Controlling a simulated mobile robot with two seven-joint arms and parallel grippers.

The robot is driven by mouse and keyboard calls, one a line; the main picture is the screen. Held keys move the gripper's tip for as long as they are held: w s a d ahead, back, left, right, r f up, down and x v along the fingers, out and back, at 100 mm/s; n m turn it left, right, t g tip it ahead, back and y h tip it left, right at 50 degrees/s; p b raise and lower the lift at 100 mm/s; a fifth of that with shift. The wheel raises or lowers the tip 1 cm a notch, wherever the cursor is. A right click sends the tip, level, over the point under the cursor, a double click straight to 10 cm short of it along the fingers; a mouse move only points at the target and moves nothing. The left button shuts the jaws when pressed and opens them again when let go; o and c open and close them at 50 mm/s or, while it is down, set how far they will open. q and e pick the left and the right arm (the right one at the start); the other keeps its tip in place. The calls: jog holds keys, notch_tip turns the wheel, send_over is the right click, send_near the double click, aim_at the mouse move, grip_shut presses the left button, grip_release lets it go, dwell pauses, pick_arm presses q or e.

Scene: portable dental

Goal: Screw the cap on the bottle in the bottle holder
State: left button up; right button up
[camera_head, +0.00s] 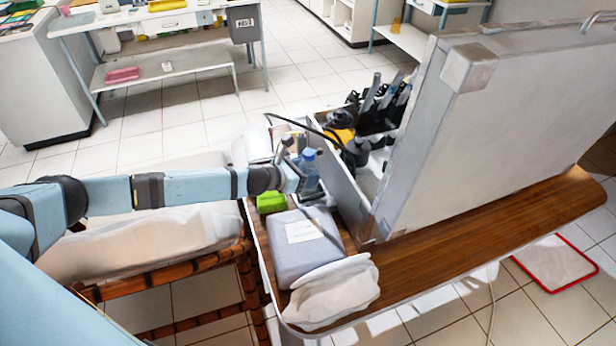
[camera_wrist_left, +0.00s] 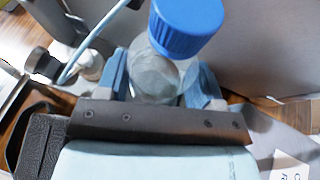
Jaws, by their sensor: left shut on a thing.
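A clear bottle (camera_head: 311,180) stands near the left end of the wooden table, beside the open case. It has a blue cap (camera_head: 308,154) at its top. My left gripper (camera_wrist_left: 160,85) is shut on the clear bottle (camera_wrist_left: 155,76), with one finger on each side of its body. The blue cap (camera_wrist_left: 187,26) sits over the bottle's neck in the left wrist view; whether it is screwed tight I cannot tell. I cannot make out the bottle holder clearly around the bottle. My right gripper is not in view.
The big grey case (camera_head: 480,120) stands open right of the bottle, with dark tools inside. A green item (camera_head: 270,203), a grey-blue box (camera_head: 301,257) and a white cloth bundle (camera_head: 332,293) lie in front. The wooden table (camera_head: 470,225) is bare at right.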

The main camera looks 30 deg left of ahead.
pick_arm(q)
jog(key=shift+r, duration=0.2)
notch_tip(320, 180, up, 20)
jog(key=p, duration=0.5)
jog(key=shift+f, duration=0.15)
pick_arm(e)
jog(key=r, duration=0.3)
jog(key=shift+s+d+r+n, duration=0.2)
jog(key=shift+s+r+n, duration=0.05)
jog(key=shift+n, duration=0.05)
pick_arm(q)
jog(key=o, duration=0.3)
jog(key=c, duration=0.5)
